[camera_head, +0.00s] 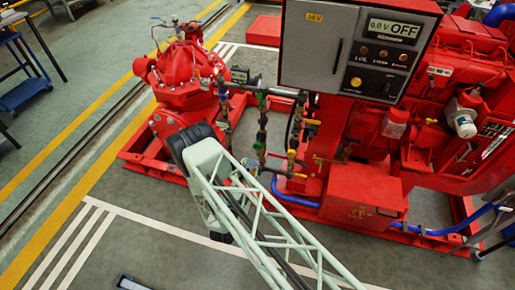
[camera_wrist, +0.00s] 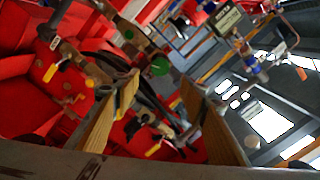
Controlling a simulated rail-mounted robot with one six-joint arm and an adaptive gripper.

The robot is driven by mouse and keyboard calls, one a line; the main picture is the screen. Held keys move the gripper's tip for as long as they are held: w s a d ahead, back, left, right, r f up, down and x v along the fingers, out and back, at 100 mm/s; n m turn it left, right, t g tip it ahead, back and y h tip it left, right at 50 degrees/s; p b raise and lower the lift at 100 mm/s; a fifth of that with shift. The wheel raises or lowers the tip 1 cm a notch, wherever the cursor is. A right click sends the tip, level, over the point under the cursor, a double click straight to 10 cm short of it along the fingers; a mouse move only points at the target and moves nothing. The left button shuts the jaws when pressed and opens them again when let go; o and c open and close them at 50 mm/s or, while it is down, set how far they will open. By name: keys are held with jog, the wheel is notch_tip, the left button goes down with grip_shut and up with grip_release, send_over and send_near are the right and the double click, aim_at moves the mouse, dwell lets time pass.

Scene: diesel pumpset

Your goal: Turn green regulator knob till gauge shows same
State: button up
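A round green knob (camera_wrist: 160,65) shows in the wrist view, just past the tips of my gripper. My gripper (camera_wrist: 160,90) is open, its two yellowish finger pads standing apart with the knob between and beyond them; I cannot tell whether they touch it. A small box with a pale green display (camera_wrist: 228,20) is at the upper right of the wrist view, its reading too blurred to read. A dark box gauge (camera_head: 240,75) sits on the pipework in the head view, its face also unreadable. My arm hides the gripper in the head view.
Yellow-handled valves (camera_wrist: 68,65) and pipes crowd the area around the knob. A grey control panel (camera_head: 350,50) reading "0.0 V OFF" stands on the red engine set, right of the pipework. A red pump (camera_head: 185,75) is at the left.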

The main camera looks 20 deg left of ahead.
aim_at(257, 147)
jog(key=shift+w, duration=0.1)
jog(key=shift+w+a+b, duration=0.2)
jog(key=shift+w+b, duration=0.05)
jog(key=shift+w, duration=3.15)
jog(key=shift+w+a+b, duration=0.15)
jog(key=shift+w+b, duration=0.1)
jog(key=shift+w, duration=3.15)
jog(key=c, duration=0.9)
